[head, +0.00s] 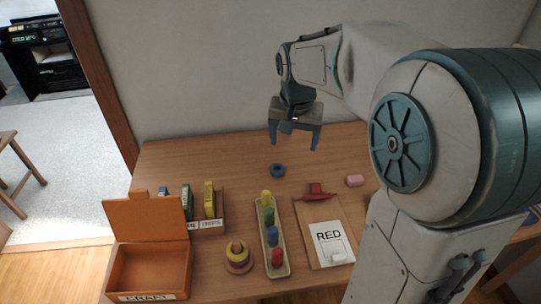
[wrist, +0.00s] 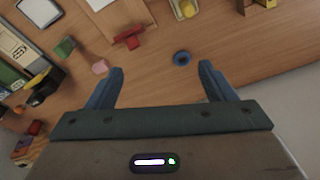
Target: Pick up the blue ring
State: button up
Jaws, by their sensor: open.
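The blue ring (head: 277,170) lies flat on the wooden table, toward the back near the wall. It also shows in the wrist view (wrist: 182,58), ahead of the fingers and between their lines, nearer the right finger. My gripper (head: 294,142) is open and empty above the table, with its fingers pointing down. In the head view it is above and slightly right of the ring, apart from it. The wrist view shows both fingers of my gripper (wrist: 162,80) spread wide with nothing between them.
A pink block (head: 355,180) lies right. Table around the ring is clear.

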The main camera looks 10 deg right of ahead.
jog(key=w+f+m+b, duration=0.3)
jog(key=w+f, duration=0.4)
jog(key=w, duration=0.4)
jog(key=m+g+b, duration=0.1)
jog(key=m+b, duration=0.1)
send_near(277, 165)
jog(key=shift+h, duration=0.4)
jog(key=f, duration=0.8)
jog(key=shift+s+f, duration=0.25)
jog(key=shift+s, duration=0.1)
jog(key=c, duration=1)
